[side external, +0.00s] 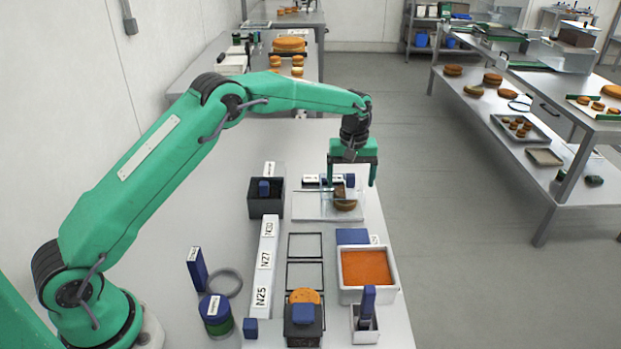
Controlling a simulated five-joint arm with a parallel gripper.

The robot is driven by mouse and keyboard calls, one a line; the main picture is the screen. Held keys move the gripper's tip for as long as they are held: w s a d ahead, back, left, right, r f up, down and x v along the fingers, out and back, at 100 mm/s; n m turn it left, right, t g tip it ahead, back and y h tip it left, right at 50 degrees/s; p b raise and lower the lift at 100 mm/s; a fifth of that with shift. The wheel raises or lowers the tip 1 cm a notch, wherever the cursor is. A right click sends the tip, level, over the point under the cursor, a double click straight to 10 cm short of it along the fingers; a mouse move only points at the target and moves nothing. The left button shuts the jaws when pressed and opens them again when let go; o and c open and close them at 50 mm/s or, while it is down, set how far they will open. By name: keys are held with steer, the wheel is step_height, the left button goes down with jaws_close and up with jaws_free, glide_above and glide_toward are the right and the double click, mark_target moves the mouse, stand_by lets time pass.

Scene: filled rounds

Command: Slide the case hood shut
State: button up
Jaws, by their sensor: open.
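The case (315,208) stands at the far end of the near table, with a pale flat base. A clear hood seems to be part of it, but its edges are hard to make out, and I cannot tell how far it is open. A brown round (345,204) sits at the case's right side. My gripper (352,178) is over the right part of the case, pointing down, with its two green fingers apart. Nothing shows held between them. I cannot tell whether a finger touches the hood.
A dark box with a blue knob (265,200) stands left of the case. A white tray of orange filling (366,268), black square frames (304,275) and a white label strip (265,262) lie nearer. The table's left middle is clear.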

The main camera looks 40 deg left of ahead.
steer(key=shift+s+a+f, duration=0.1)
steer(key=shift+f, duration=0.35)
steer(key=shift+r, duration=3.65)
